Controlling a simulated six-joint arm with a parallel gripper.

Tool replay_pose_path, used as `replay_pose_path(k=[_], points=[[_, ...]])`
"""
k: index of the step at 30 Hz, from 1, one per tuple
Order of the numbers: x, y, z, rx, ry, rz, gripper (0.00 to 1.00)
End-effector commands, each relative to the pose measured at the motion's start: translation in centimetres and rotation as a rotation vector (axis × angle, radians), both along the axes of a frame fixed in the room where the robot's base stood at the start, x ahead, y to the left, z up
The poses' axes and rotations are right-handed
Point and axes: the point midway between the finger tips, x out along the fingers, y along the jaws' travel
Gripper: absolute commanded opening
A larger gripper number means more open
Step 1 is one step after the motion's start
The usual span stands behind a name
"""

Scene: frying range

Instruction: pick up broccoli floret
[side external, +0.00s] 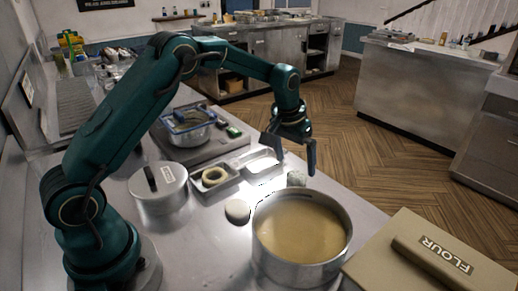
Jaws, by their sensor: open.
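A small grey-green lump (297,178), which looks like the broccoli floret, sits on the counter just behind the large pot (344,254). It is small and partly hidden by the pot's rim, so its shape is hard to tell. My gripper (292,161) points down above and close to this lump, with its fingers spread apart. Nothing shows between the fingers. From this angle I cannot tell whether a finger touches the lump.
The large pot holds tan batter. A pale round item (237,210) lies left of it. A metal tray (228,184) holds a ring-shaped piece.

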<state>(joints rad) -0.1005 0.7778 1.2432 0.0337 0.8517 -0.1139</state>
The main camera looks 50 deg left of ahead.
Motion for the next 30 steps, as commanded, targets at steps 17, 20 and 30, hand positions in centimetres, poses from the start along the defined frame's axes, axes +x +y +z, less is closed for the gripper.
replay_pose_path(k=[17, 20, 30], points=[[1.2, 0.3, -4.5, 0.000, -0.002, 0.001, 1.00], [1.2, 0.3, -4.5, 0.000, -0.002, 0.001, 1.00], [1.2, 0.3, -4.5, 0.000, -0.001, 0.001, 0.36]])
